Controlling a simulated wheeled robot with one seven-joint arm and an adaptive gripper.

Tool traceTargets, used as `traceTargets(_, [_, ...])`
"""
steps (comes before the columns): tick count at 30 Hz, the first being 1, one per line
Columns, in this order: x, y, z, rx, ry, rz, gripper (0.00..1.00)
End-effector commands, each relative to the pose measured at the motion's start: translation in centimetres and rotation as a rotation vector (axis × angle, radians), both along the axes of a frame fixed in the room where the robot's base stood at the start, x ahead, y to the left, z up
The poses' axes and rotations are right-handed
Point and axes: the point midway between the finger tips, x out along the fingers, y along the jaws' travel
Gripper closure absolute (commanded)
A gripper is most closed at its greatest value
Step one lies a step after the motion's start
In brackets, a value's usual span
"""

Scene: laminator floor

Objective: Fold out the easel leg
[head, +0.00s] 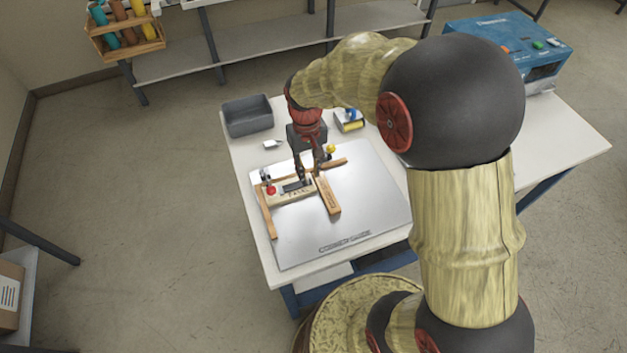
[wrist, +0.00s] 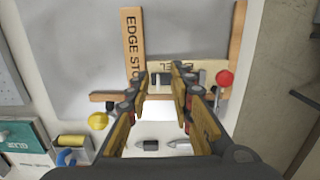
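A pale wooden piece with dark lettering (head: 284,197) lies on the silver plate (head: 365,205); it also shows in the wrist view (wrist: 186,51). A dark flat part (head: 294,186) lies along its upper side. I cannot tell for sure which part is the easel leg. My gripper (head: 307,183) points down at the right end of this piece. In the wrist view my gripper (wrist: 160,72) is open, its fingertips apart, with a dark and pale part (wrist: 165,79) seen between them. I cannot tell whether they touch it.
A wooden bar marked EDGE STOP (wrist: 133,40) lies beside the piece. A red knob (head: 270,190) and a yellow knob (head: 331,149) stand nearby. A grey bin (head: 247,116) is at the back left. A blue machine (head: 505,48) is at the far right. The plate's front is clear.

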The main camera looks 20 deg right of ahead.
Motion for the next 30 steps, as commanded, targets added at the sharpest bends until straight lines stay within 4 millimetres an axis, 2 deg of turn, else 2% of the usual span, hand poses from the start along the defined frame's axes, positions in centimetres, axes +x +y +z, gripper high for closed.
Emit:
traceTargets(3, [2.5,0.0,0.0,0.0,-0.026,0.0,0.77])
traceTargets(7, [3.9,0.0,0.6,0.0,-0.054,0.001,0.77])
traceTargets(21, [3.9,0.0,-5.7,0.0,-0.056,0.001,0.77])
traceTargets(30, [3.9,0.0,-6.8,0.0,-0.057,0.001,0.77])
